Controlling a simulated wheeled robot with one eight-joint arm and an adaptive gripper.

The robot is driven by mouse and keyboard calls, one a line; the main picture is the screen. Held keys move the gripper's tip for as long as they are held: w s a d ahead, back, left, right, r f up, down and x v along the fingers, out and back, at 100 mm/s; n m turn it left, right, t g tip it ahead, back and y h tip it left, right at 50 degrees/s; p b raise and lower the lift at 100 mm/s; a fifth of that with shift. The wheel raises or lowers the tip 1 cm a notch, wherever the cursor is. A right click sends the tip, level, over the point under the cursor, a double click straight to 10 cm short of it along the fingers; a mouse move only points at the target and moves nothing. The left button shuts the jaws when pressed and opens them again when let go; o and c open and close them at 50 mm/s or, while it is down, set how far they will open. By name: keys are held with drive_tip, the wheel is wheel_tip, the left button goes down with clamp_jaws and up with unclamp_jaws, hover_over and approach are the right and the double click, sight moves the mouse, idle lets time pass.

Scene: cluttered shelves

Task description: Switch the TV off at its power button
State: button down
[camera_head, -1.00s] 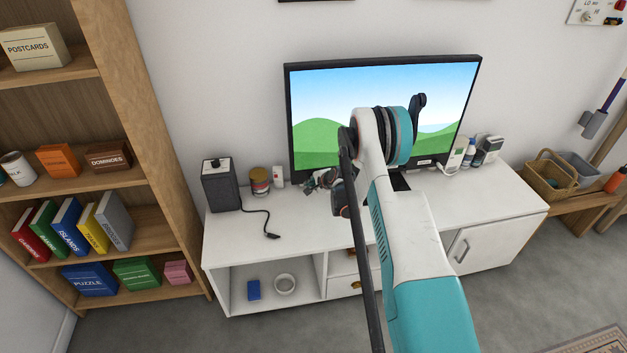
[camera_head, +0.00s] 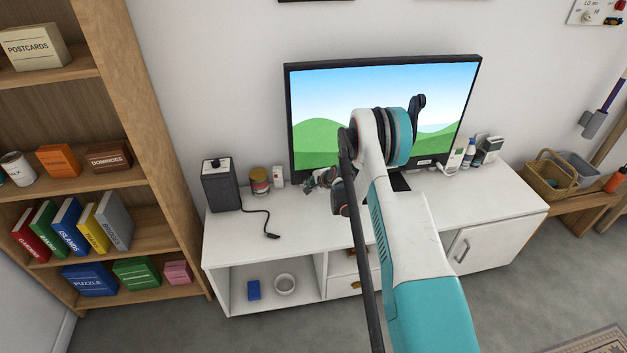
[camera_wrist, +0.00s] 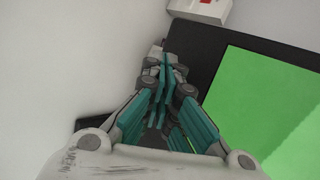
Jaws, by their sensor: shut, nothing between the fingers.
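The TV (camera_head: 445,80) stands on the white cabinet. Its screen is lit with green hills and blue sky. My gripper (camera_head: 312,181) is at the TV's lower left corner, partly hidden by my arm. In the wrist view my gripper (camera_wrist: 163,62) is shut and empty, its tips beside or over the black bezel (camera_wrist: 208,48) near a corner, left of the green screen. I cannot tell whether the tips touch the bezel. I cannot make out the power button in either view.
A small white box (camera_head: 278,176), a jar (camera_head: 260,181) and a dark speaker-like box (camera_head: 220,186) with a loose cable stand left of the TV. Bottles and small devices (camera_head: 470,153) stand to its right. The cabinet's front top (camera_head: 300,230) is mostly clear.

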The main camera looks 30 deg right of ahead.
drive_tip(key=shift+w+d, duration=0.1)
drive_tip(key=shift+w, duration=0.25)
idle(0.5)
drive_tip(key=shift+s, duration=0.15)
drive_tip(key=shift+s+a, duration=0.25)
drive_tip(key=shift+s, duration=0.4)
drive_tip(key=shift+s+a, duration=0.2)
drive_tip(key=shift+s, duration=0.6)
drive_tip(key=shift+s+a, duration=0.25)
drive_tip(key=shift+s, duration=0.55)
drive_tip(key=shift+s+a, duration=0.2)
drive_tip(key=shift+s, duration=0.6)
drive_tip(key=shift+r, duration=0.1)
